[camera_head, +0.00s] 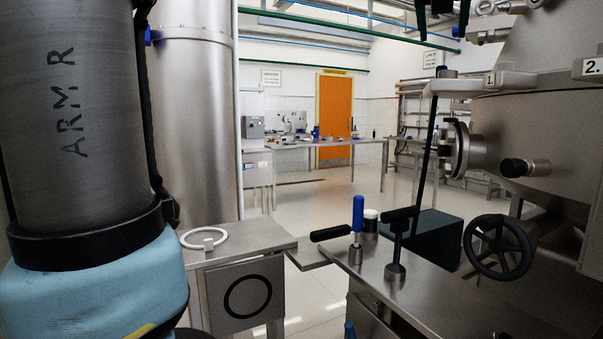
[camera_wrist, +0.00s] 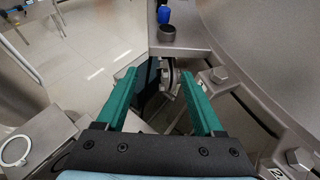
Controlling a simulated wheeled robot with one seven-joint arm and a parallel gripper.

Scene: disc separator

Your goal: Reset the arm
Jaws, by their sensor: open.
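My gripper (camera_wrist: 157,100) shows in the wrist view with its two green fingers spread apart. It is open, and nothing is clamped between the fingers. Beyond the fingertips are a dark part and a metal fitting beside the separator's steel body. In the head view my arm fills the left side, with its dark link and light blue joint close to the camera. At the top edge of the head view dark green tips (camera_head: 442,10) hang near the separator (camera_head: 545,110).
A steel bench (camera_head: 440,285) carries a blue-handled lever (camera_head: 358,215) and black levers. A black handwheel (camera_head: 499,247) stands at right. A white ring (camera_head: 204,238) lies on a steel cabinet (camera_head: 240,243) at left. An orange door (camera_head: 335,105) is far back.

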